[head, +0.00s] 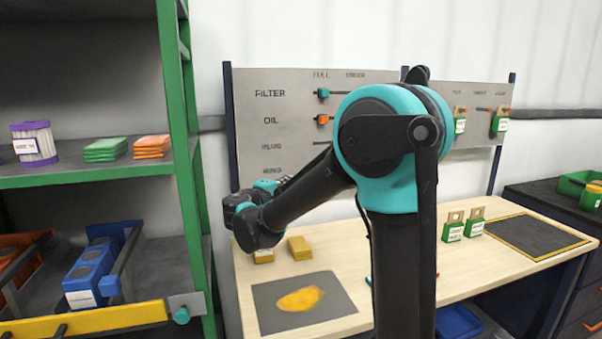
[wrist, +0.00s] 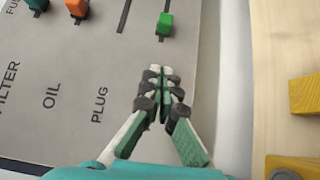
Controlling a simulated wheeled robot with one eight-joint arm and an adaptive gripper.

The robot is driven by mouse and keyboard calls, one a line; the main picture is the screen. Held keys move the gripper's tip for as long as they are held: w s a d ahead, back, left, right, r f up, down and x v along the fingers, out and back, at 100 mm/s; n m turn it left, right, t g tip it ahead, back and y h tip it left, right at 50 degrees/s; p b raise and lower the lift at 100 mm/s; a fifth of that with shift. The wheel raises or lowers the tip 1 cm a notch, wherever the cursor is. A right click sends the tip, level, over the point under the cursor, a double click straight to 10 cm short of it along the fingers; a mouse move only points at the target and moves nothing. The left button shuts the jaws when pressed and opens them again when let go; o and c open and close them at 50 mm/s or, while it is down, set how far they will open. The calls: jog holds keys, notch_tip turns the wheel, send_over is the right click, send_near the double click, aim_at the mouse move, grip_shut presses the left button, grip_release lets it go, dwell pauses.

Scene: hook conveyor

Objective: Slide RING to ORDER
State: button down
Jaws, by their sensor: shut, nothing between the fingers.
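The panel (head: 285,120) has rows labelled FILTER, OIL, PLUG and RING (head: 271,170), and columns FULL and ORDER (head: 355,75). In the wrist view a green slider knob (wrist: 165,24) sits on the row past PLUG, which fits the RING row; my arm hides it in the head view. My gripper (wrist: 161,68) is shut and empty. Its tips are just below this knob in the wrist view, over the row's label end, with a small visible gap. I cannot tell whether the tips touch the panel.
The FILTER row has a teal knob (head: 323,93) and the OIL row an orange knob (head: 323,119). Below the panel is a wooden bench (head: 380,300) with yellow blocks (head: 299,248) and a dark mat (head: 265,305). A green shelf rack (head: 180,150) stands left.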

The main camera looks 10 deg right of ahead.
jog(key=shift+w, duration=0.1)
jog(key=s+d+x, duration=0.1)
jog(key=d+x, duration=0.1)
jog(key=x, duration=1)
jog(key=shift+d, duration=0.5)
jog(key=w+d, duration=0.2)
jog(key=d, duration=0.9)
jog(key=shift+d, duration=0.15)
jog(key=shift+w, duration=0.1)
